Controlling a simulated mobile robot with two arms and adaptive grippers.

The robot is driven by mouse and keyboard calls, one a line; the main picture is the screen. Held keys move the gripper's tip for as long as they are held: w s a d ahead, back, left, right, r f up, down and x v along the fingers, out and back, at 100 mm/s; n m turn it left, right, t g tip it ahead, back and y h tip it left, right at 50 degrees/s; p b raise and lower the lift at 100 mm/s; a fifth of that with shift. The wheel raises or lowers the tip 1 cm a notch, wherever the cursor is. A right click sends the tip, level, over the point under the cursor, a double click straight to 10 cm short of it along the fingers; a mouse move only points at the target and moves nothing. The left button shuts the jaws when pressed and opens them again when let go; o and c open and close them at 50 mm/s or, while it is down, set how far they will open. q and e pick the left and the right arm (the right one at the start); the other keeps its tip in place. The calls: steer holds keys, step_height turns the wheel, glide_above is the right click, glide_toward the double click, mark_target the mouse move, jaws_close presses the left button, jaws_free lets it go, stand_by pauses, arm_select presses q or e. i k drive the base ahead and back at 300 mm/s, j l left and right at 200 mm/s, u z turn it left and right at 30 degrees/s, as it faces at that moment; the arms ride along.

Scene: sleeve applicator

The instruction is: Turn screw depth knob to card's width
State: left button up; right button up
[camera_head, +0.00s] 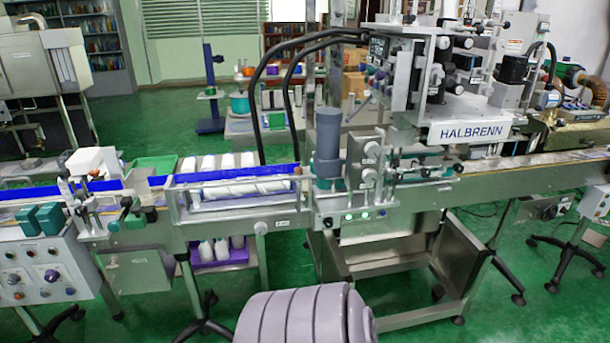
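The sleeve applicator machine (420,100) with the HALBRENN sign (471,133) stands behind the conveyor, right of centre. Two round silver knobs, an upper one (370,149) and a lower one (369,175), sit on the metal post beside a grey cylinder (327,138). Another round knob (261,228) is on the front of the conveyor's guarded section. I cannot tell which of these is the screw depth knob. I cannot make out a card for certain. Neither of my grippers is in view.
The conveyor (475,184) runs across the view. A control box (40,270) with knobs stands at the left. White bottles (221,250) stand in a purple tray under the conveyor. Wheeled stand legs reach across the green floor (400,280). A grey ribbed part covers the bottom middle.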

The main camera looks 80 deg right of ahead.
mark_target(261, 227)
steer(key=z, duration=2.25)
